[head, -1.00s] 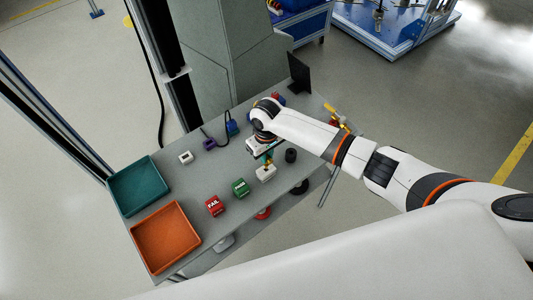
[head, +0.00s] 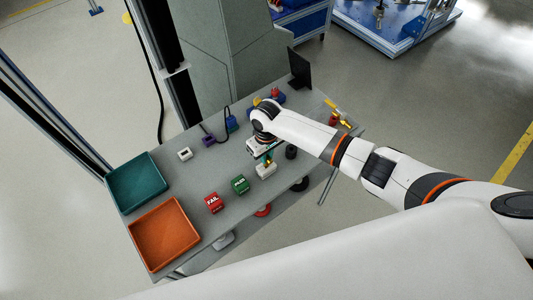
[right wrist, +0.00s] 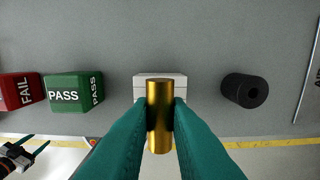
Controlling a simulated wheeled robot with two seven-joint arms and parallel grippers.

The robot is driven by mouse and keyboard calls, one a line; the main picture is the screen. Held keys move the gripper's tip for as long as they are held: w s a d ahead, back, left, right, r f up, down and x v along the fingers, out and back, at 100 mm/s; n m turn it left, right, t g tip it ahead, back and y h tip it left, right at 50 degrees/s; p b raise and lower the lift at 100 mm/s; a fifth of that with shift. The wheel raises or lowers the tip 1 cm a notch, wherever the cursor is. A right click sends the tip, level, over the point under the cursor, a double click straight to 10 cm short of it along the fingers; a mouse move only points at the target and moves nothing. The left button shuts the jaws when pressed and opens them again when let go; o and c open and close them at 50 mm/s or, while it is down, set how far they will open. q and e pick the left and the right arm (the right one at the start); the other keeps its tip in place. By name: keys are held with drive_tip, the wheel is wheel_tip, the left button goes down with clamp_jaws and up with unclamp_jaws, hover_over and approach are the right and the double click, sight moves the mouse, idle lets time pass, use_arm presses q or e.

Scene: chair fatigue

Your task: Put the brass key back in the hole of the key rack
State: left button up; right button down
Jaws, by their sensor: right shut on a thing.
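My right gripper (right wrist: 160,115) has teal fingers shut on the brass key (right wrist: 159,100), which shows as a gold cylinder pointing away from the wrist camera. The white block (right wrist: 160,77), which looks like the key rack, lies straight behind the key in that view. Its hole is hidden, and I cannot tell whether the key touches it. In the head view the right gripper (head: 267,157) is just above the white block (head: 266,170). My left gripper (right wrist: 41,140) shows small at the lower left of the right wrist view, its teal fingers apart.
A green PASS block (head: 240,185) and red FAIL block (head: 214,203) stand left of the white block. Teal (head: 118,205) and orange (head: 150,264) trays are at the table's left. A dark upright panel (head: 300,68) stands behind.

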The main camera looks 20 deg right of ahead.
drive_tip(key=shift+f+b, duration=0.35)
drive_tip(key=shift+f, duration=0.35)
drive_tip(key=c, duration=1.3)
unclamp_jaws()
wheel_tip(320, 180, up, 12)
drive_tip(key=b, duration=0.1)
